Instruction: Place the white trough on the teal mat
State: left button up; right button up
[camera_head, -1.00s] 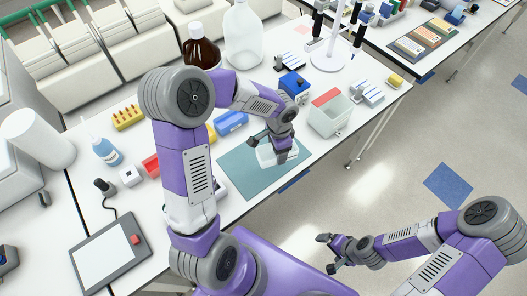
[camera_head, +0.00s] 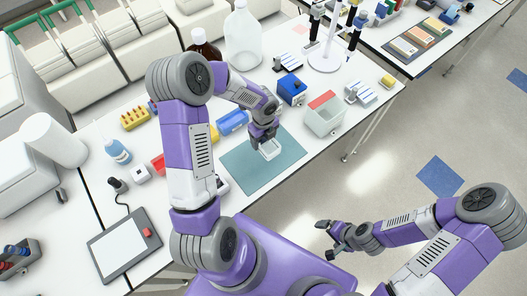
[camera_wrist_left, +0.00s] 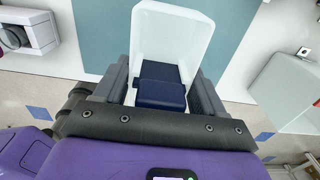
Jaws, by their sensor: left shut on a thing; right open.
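The white trough (camera_head: 270,150) is small and open-topped. It is over the upper right part of the teal mat (camera_head: 247,179), and I cannot tell whether it touches the mat. My left gripper (camera_head: 264,138) is shut on the trough's near side. In the left wrist view the trough (camera_wrist_left: 171,30) sticks out between the dark fingers of the left gripper (camera_wrist_left: 164,85), with the teal mat (camera_wrist_left: 95,35) behind it. A dark blue block shows between those fingers. My right gripper (camera_head: 329,240) is open and empty, over the floor beyond the table's front edge.
A brown bottle (camera_head: 204,47) and a large clear bottle (camera_head: 242,38) stand farther back. The mat's front part is clear.

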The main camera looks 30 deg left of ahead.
aim_at(264, 144)
pick_arm(q)
notch_tip(264, 144, down, 4)
jog(key=shift+f, duration=0.25)
notch_tip(264, 144, down, 4)
jog(key=shift+r, duration=0.2)
jog(key=shift+f, duration=0.2)
jog(key=shift+f+b, duration=0.2)
jog(key=shift+b, duration=0.2)
jog(key=o, duration=1.1)
jog(key=shift+r, duration=0.1)
jog(key=shift+r, duration=0.1)
